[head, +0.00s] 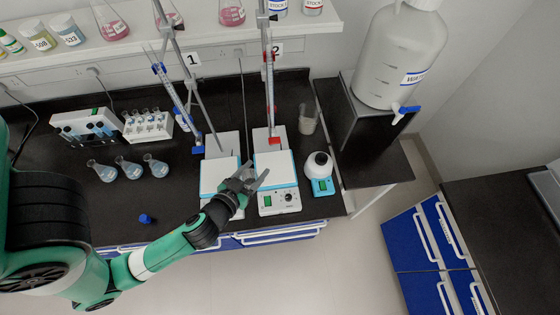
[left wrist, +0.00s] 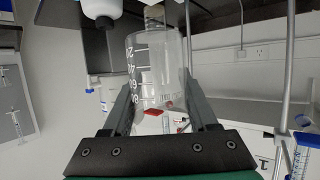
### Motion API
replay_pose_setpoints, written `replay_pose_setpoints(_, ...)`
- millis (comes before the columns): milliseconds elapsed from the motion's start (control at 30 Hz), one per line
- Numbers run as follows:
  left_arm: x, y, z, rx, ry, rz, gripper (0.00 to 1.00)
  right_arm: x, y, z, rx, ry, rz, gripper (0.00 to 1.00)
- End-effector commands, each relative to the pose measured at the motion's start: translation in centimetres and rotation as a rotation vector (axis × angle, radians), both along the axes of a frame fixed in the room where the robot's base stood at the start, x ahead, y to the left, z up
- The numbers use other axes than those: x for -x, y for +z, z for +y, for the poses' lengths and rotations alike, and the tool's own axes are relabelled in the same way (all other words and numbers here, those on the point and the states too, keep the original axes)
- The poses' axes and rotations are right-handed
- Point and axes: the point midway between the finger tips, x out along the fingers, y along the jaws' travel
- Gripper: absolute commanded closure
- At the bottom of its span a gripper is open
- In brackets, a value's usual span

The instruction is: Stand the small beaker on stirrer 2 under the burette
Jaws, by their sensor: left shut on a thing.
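The small beaker (left wrist: 155,70) is clear glass with white graduations, and it fills the space between my left fingers in the left wrist view. My left gripper (head: 256,173) is shut on it; in the head view the glass is hard to make out. The gripper is at the left edge of stirrer 2 (head: 285,170), which has a white top plate and a blue trim. The burette (head: 269,85) with red fittings stands upright on its stand behind stirrer 2, near the label 2 (head: 276,48). My right gripper is not in view.
Stirrer 1 (head: 217,172) is just left, with a blue-fitted burette (head: 178,105). A cloudy beaker (head: 308,119) stands behind right, and a small device with a white round top (head: 319,165) is at right. Flasks (head: 131,170) and a blue cap (head: 146,218) are at left.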

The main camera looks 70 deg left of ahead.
Motion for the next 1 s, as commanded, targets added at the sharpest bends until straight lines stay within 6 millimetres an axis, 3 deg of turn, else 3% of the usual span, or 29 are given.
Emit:
replay_pose_setpoints(133,-1.3,-0.6,1.0,0.001,0.006,-0.002,0.96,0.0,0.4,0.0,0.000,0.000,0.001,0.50)
replay_pose_setpoints(267,-3.9,-1.9,3.3,0.001,0.010,-0.004,0.96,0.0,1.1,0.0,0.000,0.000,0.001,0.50)
replay_pose_setpoints(400,-7.2,-3.8,5.8,0.001,0.006,-0.004,0.96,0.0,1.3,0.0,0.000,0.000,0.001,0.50)
replay_pose_setpoints(600,-9.9,-8.5,7.8,-0.001,0.001,-0.002,0.96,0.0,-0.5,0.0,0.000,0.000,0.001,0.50)
replay_pose_setpoints(867,-10.7,-9.6,8.4,0.000,0.000,-0.002,0.96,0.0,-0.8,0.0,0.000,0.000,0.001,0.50)
replay_pose_setpoints(1000,-11.1,-12.0,8.6,0.000,0.000,0.001,0.96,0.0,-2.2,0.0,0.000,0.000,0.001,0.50)
